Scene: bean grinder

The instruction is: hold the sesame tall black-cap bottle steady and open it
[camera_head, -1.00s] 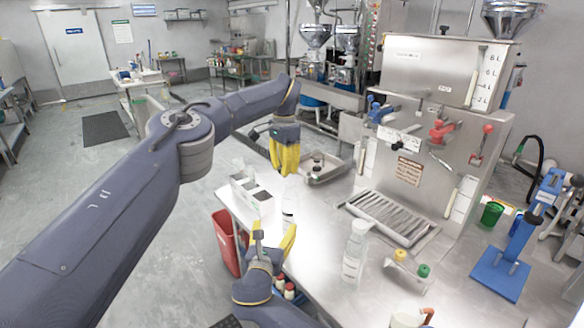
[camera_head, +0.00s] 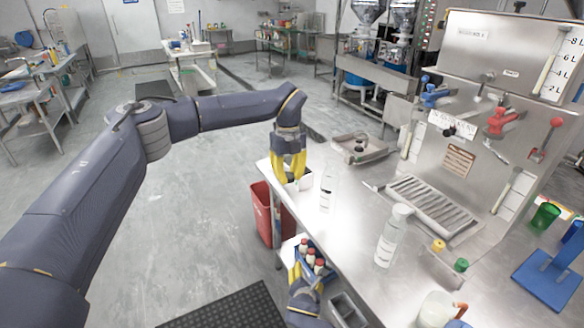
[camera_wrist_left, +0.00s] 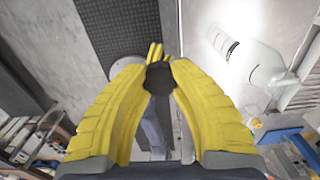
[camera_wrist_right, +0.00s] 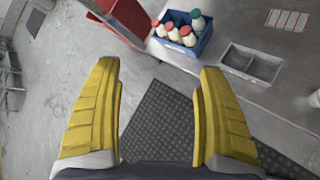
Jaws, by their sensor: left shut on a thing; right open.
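My left gripper (camera_head: 291,180) is above the table's left end, pointing down. In the left wrist view its yellow fingers (camera_wrist_left: 160,78) are shut on a small black cap (camera_wrist_left: 160,80). My right gripper (camera_head: 305,278) is low by the table's front edge, apart from the left one. Its fingers (camera_wrist_right: 160,100) are open and empty in the right wrist view.
A clear bottle (camera_head: 327,190) and a white bottle (camera_head: 390,238) stand on the steel table (camera_head: 350,225). A blue crate of several bottles (camera_wrist_right: 185,35) sits near my right gripper, with a red bin (camera_head: 268,212) left of it. A dispenser (camera_head: 470,130) stands right.

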